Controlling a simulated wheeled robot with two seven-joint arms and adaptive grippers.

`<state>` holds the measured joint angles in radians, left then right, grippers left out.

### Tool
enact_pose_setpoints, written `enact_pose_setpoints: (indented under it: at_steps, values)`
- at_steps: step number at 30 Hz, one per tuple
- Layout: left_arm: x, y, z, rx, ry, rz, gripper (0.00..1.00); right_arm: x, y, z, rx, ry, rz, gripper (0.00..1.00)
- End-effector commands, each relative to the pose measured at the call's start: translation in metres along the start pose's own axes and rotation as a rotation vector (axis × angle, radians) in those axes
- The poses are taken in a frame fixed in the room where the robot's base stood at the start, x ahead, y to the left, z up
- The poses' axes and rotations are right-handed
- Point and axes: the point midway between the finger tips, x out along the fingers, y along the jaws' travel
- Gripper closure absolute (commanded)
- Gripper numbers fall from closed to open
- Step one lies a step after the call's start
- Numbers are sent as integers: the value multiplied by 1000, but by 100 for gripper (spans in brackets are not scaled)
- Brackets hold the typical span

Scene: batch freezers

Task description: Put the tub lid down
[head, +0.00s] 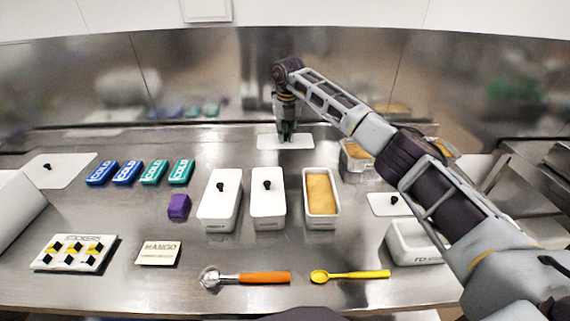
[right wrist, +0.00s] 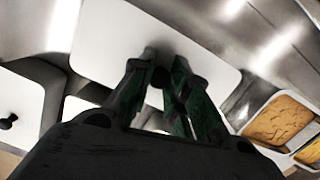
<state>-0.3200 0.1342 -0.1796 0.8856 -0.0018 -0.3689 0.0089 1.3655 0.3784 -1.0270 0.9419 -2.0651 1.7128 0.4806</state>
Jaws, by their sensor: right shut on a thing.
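The white tub lid (head: 268,142) is at the back of the steel counter, behind the row of tubs. It also shows in the right wrist view (right wrist: 110,45) as a flat white plate with rounded corners. My right gripper (head: 287,136) points down over it and is shut on its dark knob (right wrist: 160,77). The lid looks level; I cannot tell whether it touches the counter. An open white tub (head: 308,218) with orange-yellow filling (head: 320,194) stands in front of it. My left gripper is not in view.
Two lidded white tubs (head: 219,208) (head: 267,208) stand left of the open tub. Other lids lie at the far left (head: 68,168) and right (head: 384,207). Cold packs (head: 126,172), a purple block (head: 178,207), an orange-handled scoop (head: 262,278) and a yellow spoon (head: 350,275) lie about.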

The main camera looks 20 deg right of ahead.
Motion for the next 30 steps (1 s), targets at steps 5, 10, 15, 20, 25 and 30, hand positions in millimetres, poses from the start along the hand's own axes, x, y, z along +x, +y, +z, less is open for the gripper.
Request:
enact_pose_setpoints:
  at_steps: [5,10,15,20,25,30]
  values:
    - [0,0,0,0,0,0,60,7,0,-1,0,1,0,100]
    - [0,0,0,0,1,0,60,27,0,-4,0,2,1,100]
    - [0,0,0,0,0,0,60,50,0,-6,0,1,1,100]
    - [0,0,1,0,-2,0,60,61,0,-7,0,1,1,100]
    - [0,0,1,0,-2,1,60,62,0,-7,0,0,1,100]
    - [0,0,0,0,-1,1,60,62,0,-7,0,0,0,100]
